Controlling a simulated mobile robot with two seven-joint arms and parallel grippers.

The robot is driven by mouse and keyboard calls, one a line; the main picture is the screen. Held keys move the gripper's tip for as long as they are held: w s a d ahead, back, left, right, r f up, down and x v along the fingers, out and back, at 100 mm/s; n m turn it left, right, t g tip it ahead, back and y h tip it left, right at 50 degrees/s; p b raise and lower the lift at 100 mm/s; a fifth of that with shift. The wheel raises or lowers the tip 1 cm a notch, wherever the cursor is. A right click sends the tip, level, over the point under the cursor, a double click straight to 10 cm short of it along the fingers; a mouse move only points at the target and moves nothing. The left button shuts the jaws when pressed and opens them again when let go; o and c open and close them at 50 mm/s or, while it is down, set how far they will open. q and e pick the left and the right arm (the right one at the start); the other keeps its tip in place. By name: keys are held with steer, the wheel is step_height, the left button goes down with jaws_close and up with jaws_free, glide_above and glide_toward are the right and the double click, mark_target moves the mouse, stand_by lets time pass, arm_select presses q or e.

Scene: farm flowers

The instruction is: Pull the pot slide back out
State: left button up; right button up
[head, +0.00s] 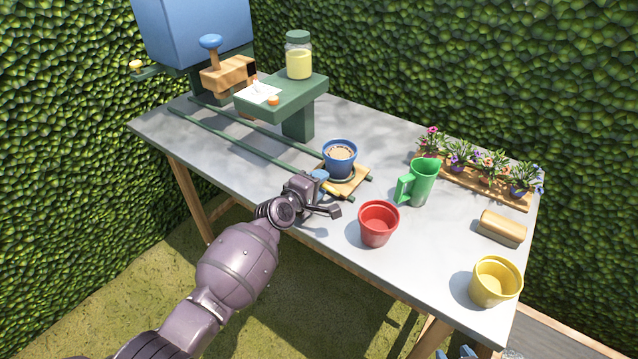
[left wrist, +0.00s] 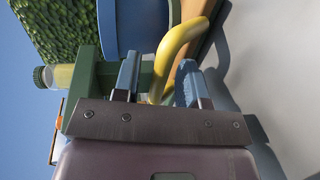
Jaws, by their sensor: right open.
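The pot slide is a wooden board (head: 358,180) at the right end of two green rails (head: 240,144). A blue pot (head: 340,160) filled with brown soil stands upright on it. The slide's yellow handle (head: 329,188) is at its near side, partly hidden by my left gripper (head: 327,192). In the left wrist view the curved yellow handle (left wrist: 178,47) shows between the two blue fingers of my left gripper (left wrist: 160,78), which stand apart with gaps beside it. My right gripper (head: 455,354) shows only as blue fingertips at the bottom edge, open and empty.
A green stand (head: 297,122) holds a jar (head: 298,60). A red pot (head: 378,223), green mug (head: 420,183), yellow pot (head: 495,281), brush (head: 502,227) and flower tray (head: 470,185) are to the right.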

arm_select(q)
steer(key=shift+s+a+r, duration=0.2)
steer(key=shift+s+a, duration=0.2)
steer(key=p+v, duration=0.2)
steer(key=v, duration=0.7)
steer(key=shift+s+p, duration=0.15)
steer(key=shift+p, duration=0.15)
steer(key=shift+s+a, duration=0.1)
steer(key=shift+s, duration=0.05)
arm_select(e)
step_height(320, 180, up, 2)
steer(key=shift+w+r, duration=0.1)
steer(key=shift+r, duration=0.1)
arm_select(q)
steer(key=shift+f, duration=0.1)
